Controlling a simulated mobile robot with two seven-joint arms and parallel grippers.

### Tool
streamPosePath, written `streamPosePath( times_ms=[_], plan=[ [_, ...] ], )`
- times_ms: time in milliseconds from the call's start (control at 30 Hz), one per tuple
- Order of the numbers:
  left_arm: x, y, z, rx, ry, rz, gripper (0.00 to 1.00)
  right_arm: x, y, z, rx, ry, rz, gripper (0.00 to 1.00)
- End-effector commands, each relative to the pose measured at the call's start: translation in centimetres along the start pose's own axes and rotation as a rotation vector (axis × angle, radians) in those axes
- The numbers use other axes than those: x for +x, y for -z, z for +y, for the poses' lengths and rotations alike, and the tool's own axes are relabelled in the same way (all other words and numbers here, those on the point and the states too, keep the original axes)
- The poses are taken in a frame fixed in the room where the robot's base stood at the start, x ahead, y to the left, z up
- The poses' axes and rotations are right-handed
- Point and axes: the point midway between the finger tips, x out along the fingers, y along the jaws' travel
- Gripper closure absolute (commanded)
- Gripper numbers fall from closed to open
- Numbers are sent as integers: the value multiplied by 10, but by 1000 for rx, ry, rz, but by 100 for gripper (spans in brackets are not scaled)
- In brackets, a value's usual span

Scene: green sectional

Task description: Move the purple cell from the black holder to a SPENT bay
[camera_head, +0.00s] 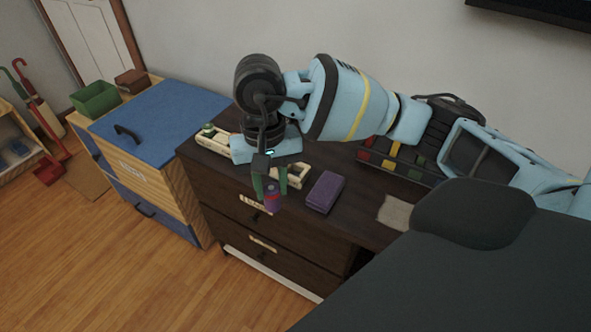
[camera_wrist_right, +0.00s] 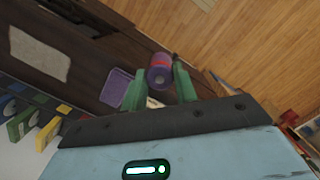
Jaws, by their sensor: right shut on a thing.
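The purple cell (camera_head: 272,197) is held between the green fingers of my right gripper (camera_head: 270,186), above the front edge of the dark dresser. In the right wrist view, the purple cell (camera_wrist_right: 160,76) is between the fingertips of my right gripper (camera_wrist_right: 160,84). A cream tray (camera_head: 297,177) lies behind the gripper, partly hidden by it. Another cream tray (camera_head: 213,141) at the left holds a green-topped item (camera_head: 208,129). I cannot tell which part is a SPENT bay or the black holder. My left gripper is out of view.
A purple box (camera_head: 325,191) lies right of the gripper on the dresser (camera_head: 222,196). A dark rack with red, yellow and green blocks (camera_head: 394,150) stands behind, and a beige cloth (camera_head: 396,212) lies at the right. A blue-topped cabinet (camera_head: 165,115) stands left.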

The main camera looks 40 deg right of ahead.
Motion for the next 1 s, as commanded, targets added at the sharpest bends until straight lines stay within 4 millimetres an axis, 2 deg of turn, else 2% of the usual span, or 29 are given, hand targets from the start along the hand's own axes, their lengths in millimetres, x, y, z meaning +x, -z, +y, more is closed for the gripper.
streamPosePath(
  times_ms=[300,1000],
  plan=[
    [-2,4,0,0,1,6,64,12,7,-6,663,83,-3,97],
    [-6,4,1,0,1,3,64,34,21,-12,2084,257,-2,97]
  ],
)
